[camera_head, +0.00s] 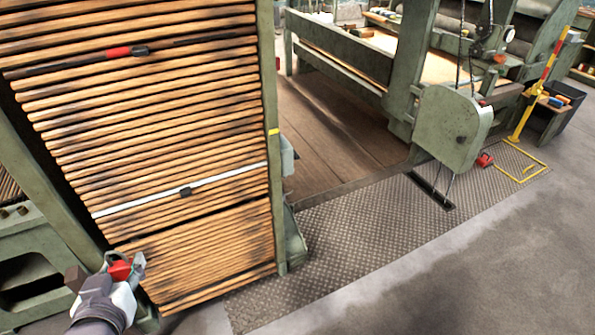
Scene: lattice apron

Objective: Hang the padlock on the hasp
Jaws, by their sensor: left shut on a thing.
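My left gripper (124,279) is at the lower left, beside the lower left edge of the wooden-slat panel. It is shut on a small red thing, which looks like the padlock (120,270). The fingers hide part of it, and I cannot make out its shackle. I cannot clearly make out a hasp; the area behind the gripper is partly hidden. My right gripper is not in view.
A patterned metal floor plate (350,240) lies to the right. A green machine (455,125) stands beyond it. The grey floor at lower right is clear.

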